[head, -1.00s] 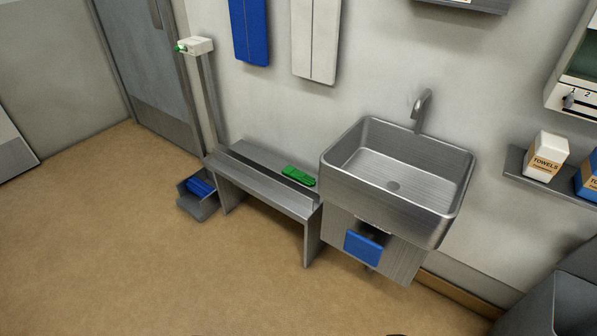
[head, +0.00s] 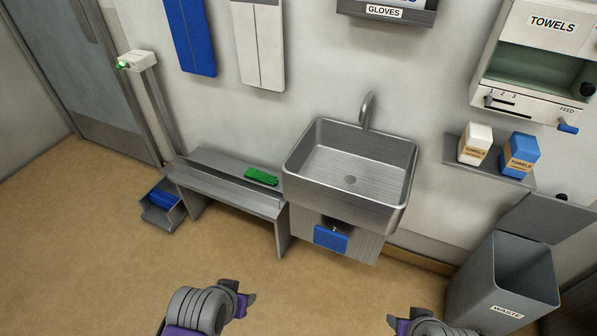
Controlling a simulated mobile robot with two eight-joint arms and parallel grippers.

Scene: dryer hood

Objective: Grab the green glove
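The green glove (head: 262,176) lies flat on the grey metal bench (head: 222,186), near its right end beside the sink. My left gripper (head: 246,299) is at the bottom of the head view, in front of and well below the bench in the picture, apart from the glove. My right gripper (head: 395,322) is at the bottom edge, right of centre, also far from the glove. Both show only in part, and I cannot make out the gap between their fingers. I see nothing held in either.
A grey bin (head: 170,200) with blue contents sits left. A waste bin (head: 505,280) stands at right, below a shelf of towel boxes (head: 475,142). Floor before the bench is clear.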

